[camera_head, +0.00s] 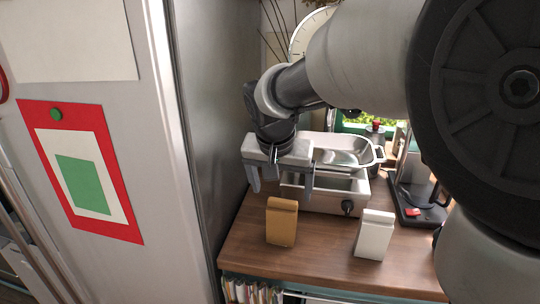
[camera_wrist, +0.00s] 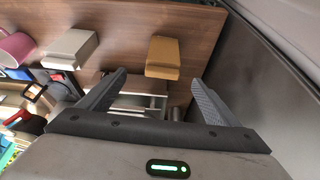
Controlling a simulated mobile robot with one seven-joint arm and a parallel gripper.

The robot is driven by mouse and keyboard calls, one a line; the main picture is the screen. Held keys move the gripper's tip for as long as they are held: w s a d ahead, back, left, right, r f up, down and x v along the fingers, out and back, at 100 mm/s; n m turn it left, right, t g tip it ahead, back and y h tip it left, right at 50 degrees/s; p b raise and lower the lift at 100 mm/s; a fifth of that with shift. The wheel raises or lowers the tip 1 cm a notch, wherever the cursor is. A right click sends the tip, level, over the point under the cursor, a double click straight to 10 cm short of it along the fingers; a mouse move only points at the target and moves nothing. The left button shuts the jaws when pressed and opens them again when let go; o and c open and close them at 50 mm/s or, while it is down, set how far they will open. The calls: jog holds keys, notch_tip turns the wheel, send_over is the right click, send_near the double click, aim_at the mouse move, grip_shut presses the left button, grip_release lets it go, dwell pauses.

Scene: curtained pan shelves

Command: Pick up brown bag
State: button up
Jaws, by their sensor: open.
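The brown bag (camera_head: 282,221) stands upright on the wooden counter in the head view, near the counter's left side. In the wrist view the brown bag (camera_wrist: 163,57) lies beyond and between my fingertips. My gripper (camera_head: 282,182) is open and empty, with its two fingers pointing down above and behind the bag in the head view. In the wrist view my gripper (camera_wrist: 160,82) has its fingers spread wide, apart from the bag.
A white bag (camera_head: 374,234) stands to the right of the brown one. A metal tray appliance (camera_head: 325,194) sits behind them. The metal cabinet side (camera_head: 205,110) borders the counter on the left. Bare counter (camera_head: 325,240) lies between the bags.

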aim_at(280, 209)
jog(key=x, duration=0.8)
jog(key=w+a+x, duration=0.1)
jog(key=x, duration=0.3)
jog(key=shift+w+f, duration=0.1)
jog(key=shift+f, duration=0.1)
jog(key=shift+d+x, duration=0.15)
jog(key=shift+x, duration=1.2)
jog(key=shift+d+x, duration=0.15)
jog(key=shift+x, duration=1.2)
jog(key=shift+w+r, duration=0.15)
jog(key=c, duration=1.3)
